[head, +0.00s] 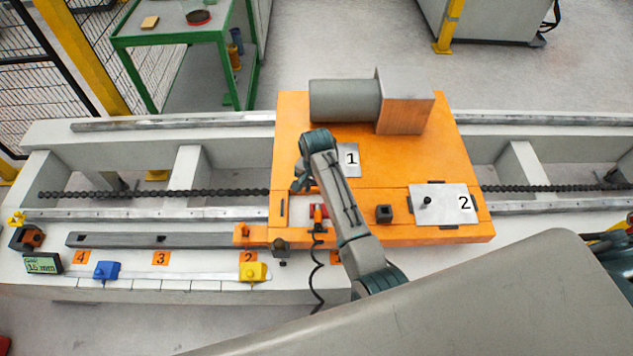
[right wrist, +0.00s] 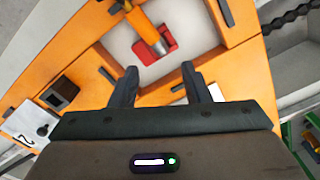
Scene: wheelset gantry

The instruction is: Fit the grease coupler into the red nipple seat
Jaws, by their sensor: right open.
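The grease coupler (head: 318,214), an orange cylinder with a coiled black hose, is at the white recess in the orange housing. In the right wrist view the coupler (right wrist: 146,28) has its grey tip at the red nipple seat (right wrist: 157,50). The seat also shows in the head view (head: 313,209), partly covered by the coupler. I cannot tell how deep the tip sits. My right gripper (head: 303,184) is over the recess. In the right wrist view its fingers (right wrist: 159,72) are apart and empty, short of the seat and coupler. My left gripper is not in view.
A grey motor (head: 345,101) stands on the back of the orange housing (head: 455,150). Plate 2 (head: 440,205) and a small black block (head: 383,214) are to the right. A blue block (head: 107,270) and a yellow block (head: 252,271) sit on the front ledge.

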